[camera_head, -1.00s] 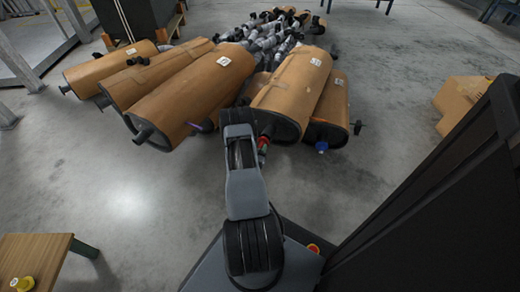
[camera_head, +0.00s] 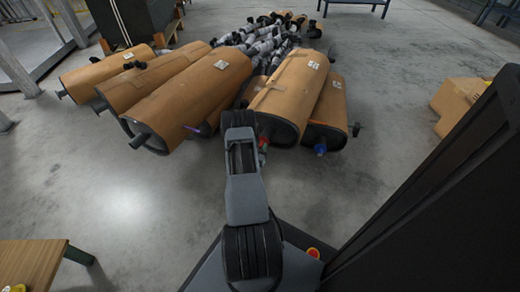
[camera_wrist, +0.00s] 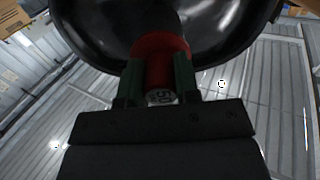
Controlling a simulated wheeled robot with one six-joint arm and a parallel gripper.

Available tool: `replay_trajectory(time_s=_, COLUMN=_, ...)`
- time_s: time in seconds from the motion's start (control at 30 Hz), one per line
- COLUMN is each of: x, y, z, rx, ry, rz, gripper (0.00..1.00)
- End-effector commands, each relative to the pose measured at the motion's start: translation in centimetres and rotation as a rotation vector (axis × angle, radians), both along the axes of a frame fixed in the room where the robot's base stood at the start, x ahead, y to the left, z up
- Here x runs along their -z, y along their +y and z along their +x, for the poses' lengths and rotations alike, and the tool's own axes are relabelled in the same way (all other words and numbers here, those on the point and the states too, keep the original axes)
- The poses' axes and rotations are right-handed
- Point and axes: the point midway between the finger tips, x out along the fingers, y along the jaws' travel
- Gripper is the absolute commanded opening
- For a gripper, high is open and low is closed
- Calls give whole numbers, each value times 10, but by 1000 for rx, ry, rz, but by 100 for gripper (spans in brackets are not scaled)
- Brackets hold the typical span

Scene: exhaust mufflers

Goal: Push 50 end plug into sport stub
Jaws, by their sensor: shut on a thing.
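My gripper (camera_wrist: 158,82) is shut on the 50 end plug (camera_wrist: 160,97), a red plug with a pale end marked "50", between two green fingers. The dark end face of a muffler (camera_wrist: 205,25) fills the top of the wrist view, right behind the plug. The stub is hidden behind the plug, so I cannot tell how deep the plug sits. In the head view, a bit of red (camera_head: 262,142) shows beside my arm, at the front end of a brown-wrapped muffler (camera_head: 286,92).
A neighbouring muffler (camera_head: 332,100) has a blue plug (camera_head: 320,149) at its front. Several more wrapped mufflers (camera_head: 190,100) lie to the left. A wooden table (camera_head: 35,262) stands at lower left and cardboard boxes (camera_head: 460,100) at right. Floor between is clear.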

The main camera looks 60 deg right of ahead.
Motion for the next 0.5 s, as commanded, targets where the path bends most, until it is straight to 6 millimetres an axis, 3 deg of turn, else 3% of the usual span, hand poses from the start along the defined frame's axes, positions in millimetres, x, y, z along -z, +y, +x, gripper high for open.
replay_trajectory(time_s=0.33, x=0, y=0, z=0, rx=0, ry=0, rz=0, gripper=60)
replay_trajectory(time_s=0.5, x=0, y=0, z=0, rx=0, ry=0, rz=1, gripper=60)
